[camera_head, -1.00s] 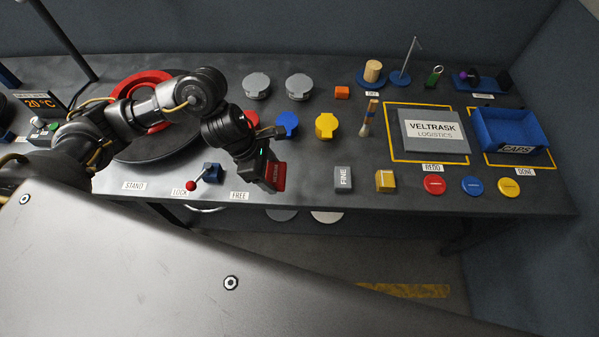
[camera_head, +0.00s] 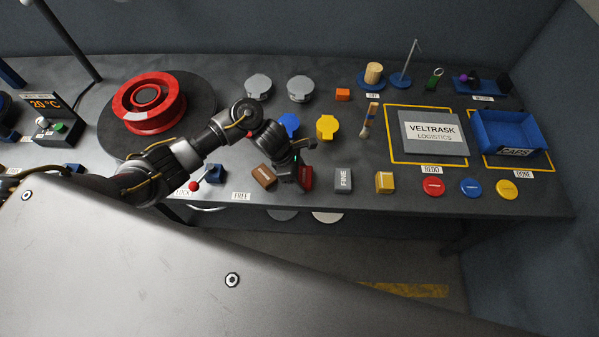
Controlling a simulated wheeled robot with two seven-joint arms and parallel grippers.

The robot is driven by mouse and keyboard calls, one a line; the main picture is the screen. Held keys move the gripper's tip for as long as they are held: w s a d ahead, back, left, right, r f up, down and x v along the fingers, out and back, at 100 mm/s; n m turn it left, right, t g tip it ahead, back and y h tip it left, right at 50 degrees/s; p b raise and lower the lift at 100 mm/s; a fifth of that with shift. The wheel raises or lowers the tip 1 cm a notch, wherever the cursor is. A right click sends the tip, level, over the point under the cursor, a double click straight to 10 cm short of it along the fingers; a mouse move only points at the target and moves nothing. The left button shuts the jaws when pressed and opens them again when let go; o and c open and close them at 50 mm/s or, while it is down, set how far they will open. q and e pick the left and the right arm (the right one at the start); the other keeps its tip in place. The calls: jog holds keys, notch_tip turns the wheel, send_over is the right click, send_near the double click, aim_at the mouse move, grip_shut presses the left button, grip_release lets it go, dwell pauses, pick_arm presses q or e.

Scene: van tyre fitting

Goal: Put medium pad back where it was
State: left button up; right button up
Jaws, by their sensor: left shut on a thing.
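The red pad (camera_head: 307,179), probably the medium one, is in my left gripper (camera_head: 299,177), which is shut on it near the front edge of the bench. Its lettering cannot be read now. It is just left of the grey pad marked FINE (camera_head: 343,180). A brown block (camera_head: 264,177), perhaps another pad, lies tilted left of the gripper. I cannot tell whether the red pad touches the bench. My right gripper is not in view.
A yellow block (camera_head: 384,182) and red, blue and yellow discs lie further right along the front edge. Blue (camera_head: 288,124) and yellow (camera_head: 327,127) caps are behind the gripper. A red wheel rim (camera_head: 149,103) stands on the round turntable at left.

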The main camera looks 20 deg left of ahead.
pick_arm(q)
jog(key=shift+f, duration=0.15)
jog(key=shift+f, duration=0.1)
jog(key=shift+f+b, duration=0.1)
jog(key=shift+b, duration=0.2)
jog(key=o, duration=1)
jog(key=shift+o, duration=0.2)
jog(key=shift+a+r+p, duration=0.1)
jog(key=shift+r+p, duration=0.2)
jog(key=shift+r, duration=0.1)
jog(key=v, duration=1.1)
jog(key=shift+r+b, duration=0.25)
jog(key=shift+b, duration=0.2)
jog(key=shift+s+a, duration=0.1)
jog(key=shift+a, duration=0.05)
